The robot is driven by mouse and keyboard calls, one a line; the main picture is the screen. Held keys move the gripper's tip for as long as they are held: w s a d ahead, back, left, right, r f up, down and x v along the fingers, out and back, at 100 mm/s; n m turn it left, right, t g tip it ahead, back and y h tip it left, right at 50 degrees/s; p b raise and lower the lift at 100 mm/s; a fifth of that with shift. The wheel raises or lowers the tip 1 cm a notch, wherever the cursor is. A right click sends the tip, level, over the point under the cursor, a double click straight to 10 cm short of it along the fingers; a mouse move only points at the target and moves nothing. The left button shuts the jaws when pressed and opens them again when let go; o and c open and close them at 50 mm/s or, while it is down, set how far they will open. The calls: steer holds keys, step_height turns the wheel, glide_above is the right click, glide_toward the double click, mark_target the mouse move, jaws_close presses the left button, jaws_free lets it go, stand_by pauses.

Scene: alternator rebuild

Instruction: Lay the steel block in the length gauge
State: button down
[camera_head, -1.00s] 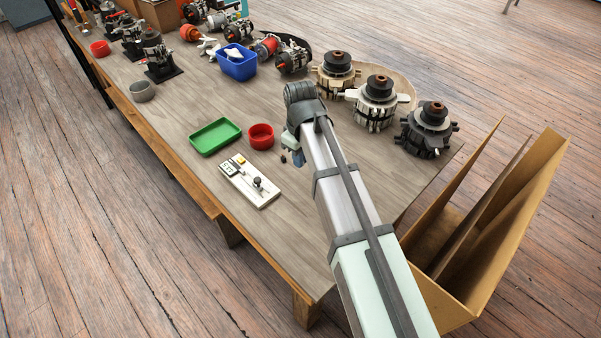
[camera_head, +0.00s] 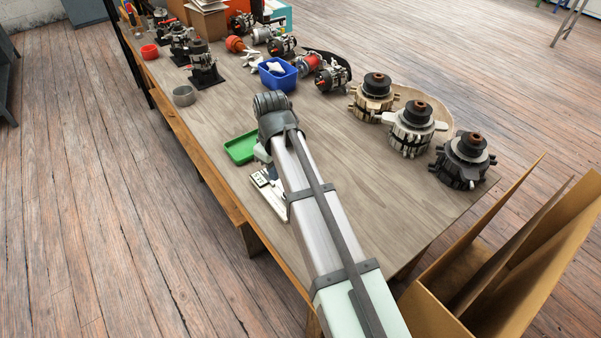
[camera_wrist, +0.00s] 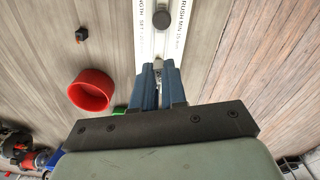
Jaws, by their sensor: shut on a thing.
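The length gauge (camera_head: 267,190) is a white plate with dark lettering on the bench, partly hidden behind my arm in the head view. In the wrist view the gauge (camera_wrist: 146,32) runs up from my fingertips, with a dark round knob on it. My gripper (camera_wrist: 160,75) has blue fingers close together over the gauge. It is shut on a small grey piece, seemingly the steel block (camera_wrist: 159,64), which barely shows at the fingertips. I cannot tell whether the block touches the gauge. In the head view the fingertips are hidden by my arm.
A red bowl (camera_wrist: 92,90) and a small black piece (camera_wrist: 82,35) lie left of the gauge in the wrist view. A green tray (camera_head: 241,148) and a blue bin (camera_head: 278,75) stand farther back. Several alternator parts line the bench's right side. An open cardboard box (camera_head: 500,265) stands beside the bench.

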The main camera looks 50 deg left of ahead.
steer(key=shift+w+a+r+m, duration=0.15)
steer(key=shift+a+r+m, duration=0.1)
steer(key=shift+m, duration=0.15)
steer(key=shift+d+f+m, duration=0.15)
steer(key=shift+d+m, duration=0.05)
steer(key=shift+m, duration=0.9)
steer(key=shift+f, duration=0.1)
glide_above(278, 192)
steer(key=shift+f, duration=2.35)
steer(key=shift+f, duration=0.95)
steer(key=c, duration=1.1)
jaws_free()
steer(key=shift+r, duration=0.1)
steer(key=shift+r, duration=3.9)
